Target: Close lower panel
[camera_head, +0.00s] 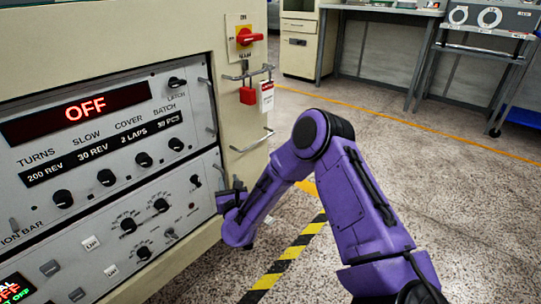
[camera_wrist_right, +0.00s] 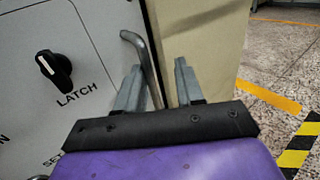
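The lower panel (camera_head: 150,235) is a light grey plate with black knobs and switches on the cabinet front, below the panel with the red OFF display. It also shows in the right wrist view (camera_wrist_right: 95,25). I cannot tell how far it stands open. A black latch knob (camera_wrist_right: 54,68) sits near its right edge. My right gripper (camera_head: 230,190) is at that edge. In the right wrist view my right gripper (camera_wrist_right: 158,75) is open, its fingers either side of a bent metal handle (camera_wrist_right: 144,60). The handle is close to the left finger; contact is unclear. My left gripper is out of view.
The upper panel (camera_head: 100,125) has a red display and knobs. A red rotary switch (camera_head: 246,37), red padlock (camera_head: 247,95) and tag (camera_head: 266,97) are on the cabinet's cream side. A yellow-black stripe (camera_head: 285,262) crosses the floor. Floor to the right is open, with benches behind.

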